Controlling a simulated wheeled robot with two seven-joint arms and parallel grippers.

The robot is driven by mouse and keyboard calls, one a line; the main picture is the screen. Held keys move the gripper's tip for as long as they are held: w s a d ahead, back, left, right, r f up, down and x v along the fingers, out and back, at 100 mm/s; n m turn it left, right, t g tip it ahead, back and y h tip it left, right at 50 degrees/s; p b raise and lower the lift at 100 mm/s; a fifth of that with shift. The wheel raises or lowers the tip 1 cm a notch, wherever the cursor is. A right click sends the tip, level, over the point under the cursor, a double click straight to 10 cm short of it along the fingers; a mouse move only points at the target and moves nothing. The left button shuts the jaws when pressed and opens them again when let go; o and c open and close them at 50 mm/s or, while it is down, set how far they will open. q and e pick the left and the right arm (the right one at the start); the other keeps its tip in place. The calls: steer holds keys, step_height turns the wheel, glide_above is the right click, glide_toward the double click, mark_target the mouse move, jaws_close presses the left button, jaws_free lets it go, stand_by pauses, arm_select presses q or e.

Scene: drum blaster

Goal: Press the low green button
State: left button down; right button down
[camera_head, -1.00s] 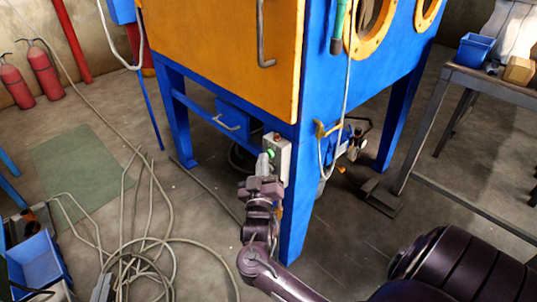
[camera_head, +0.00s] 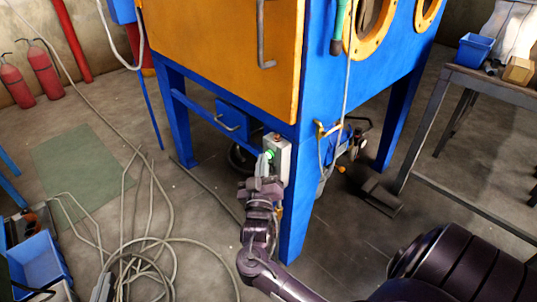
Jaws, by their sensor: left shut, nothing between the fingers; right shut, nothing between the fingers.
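The green button (camera_head: 269,154) is on the left face of a small pale control box (camera_head: 284,158), fixed to the front corner leg of the blue cabinet. It shows as a bright green glow. A small red button (camera_head: 277,138) sits above it on the same box. My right gripper (camera_head: 264,162) is shut and empty, its fingertips right at the green button. The fingertips partly cover the button, and I cannot tell whether they touch it. My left gripper is not in view.
The blue cabinet (camera_head: 320,116) with its orange door (camera_head: 215,45) stands over the box. Loose hoses (camera_head: 150,225) lie on the floor at left. A metal workbench (camera_head: 490,83) stands at right. The floor around the front leg (camera_head: 293,225) is mostly clear.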

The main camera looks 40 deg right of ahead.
steer(key=shift+a, duration=0.5)
steer(key=shift+s+a+p, duration=0.15)
steer(key=shift+a+p, duration=0.1)
steer(key=shift+a, duration=1)
steer(key=shift+s+a+p, duration=0.1)
steer(key=shift+a+p, duration=0.1)
steer(key=shift+a, duration=1.05)
